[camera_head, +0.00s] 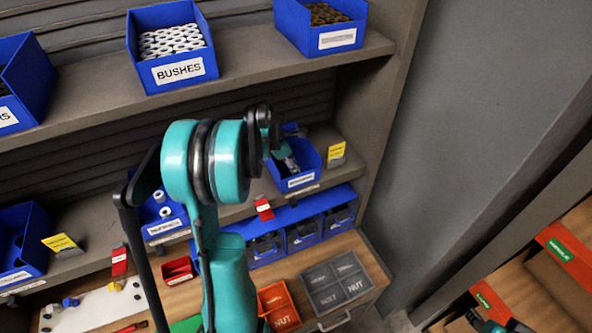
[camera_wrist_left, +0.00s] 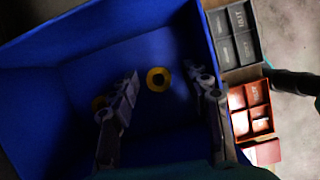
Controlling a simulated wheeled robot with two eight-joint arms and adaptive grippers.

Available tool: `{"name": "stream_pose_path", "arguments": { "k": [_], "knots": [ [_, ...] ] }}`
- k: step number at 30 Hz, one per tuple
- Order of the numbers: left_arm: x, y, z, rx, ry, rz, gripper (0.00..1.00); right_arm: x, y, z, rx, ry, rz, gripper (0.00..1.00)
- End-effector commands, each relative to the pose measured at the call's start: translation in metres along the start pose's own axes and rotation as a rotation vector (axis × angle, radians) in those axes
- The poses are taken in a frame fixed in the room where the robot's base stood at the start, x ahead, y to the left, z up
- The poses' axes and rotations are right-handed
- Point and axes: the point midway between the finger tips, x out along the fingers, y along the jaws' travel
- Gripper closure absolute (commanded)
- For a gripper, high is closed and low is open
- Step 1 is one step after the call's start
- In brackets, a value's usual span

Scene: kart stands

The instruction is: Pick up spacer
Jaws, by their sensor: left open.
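One spacer (camera_wrist_left: 158,70) lies in clear sight between and a little beyond my fingertips. In the head view my left gripper (camera_head: 282,150) is over a blue bin (camera_head: 300,182) on the middle shelf, and the spacers cannot be made out there.
A blue bushes bin (camera_head: 172,75) and other blue bins stand on the upper shelf. A yellow card (camera_head: 337,152) stands right of my gripper's bin. Orange (camera_head: 280,305) and grey (camera_head: 338,285) divided trays sit below. The grey wall is at the right.

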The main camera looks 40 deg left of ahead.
Motion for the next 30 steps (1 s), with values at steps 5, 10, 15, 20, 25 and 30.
{"name": "stream_pose_path", "arguments": {
  "k": [5,10,15,20,25,30],
  "knots": [
    [0.0,0.0,0.0,0.0,0.0,0.0,0.89,0.0,0.0,0.0,0.0,0.0,0.0,0.6],
    [0.0,0.0,0.0,0.0,0.0,0.0,0.99,0.0,0.0,0.0,0.0,0.0,0.0,0.6],
    [-0.001,0.0,0.0,0.0,0.0,0.0,0.99,0.0,0.0,0.0,0.0,0.0,0.0,0.6],
    [-0.005,0.0,0.002,0.0,0.0,0.0,0.99,0.001,0.0,0.001,0.0,0.0,0.0,0.6],
    [-0.022,0.0,0.009,0.0,0.0,0.0,0.99,0.003,0.0,0.002,0.0,0.0,0.0,0.6],
    [-0.051,0.0,0.021,0.0,0.0,0.0,0.99,0.007,0.0,0.005,0.0,0.0,0.0,0.6]
  ]
}}
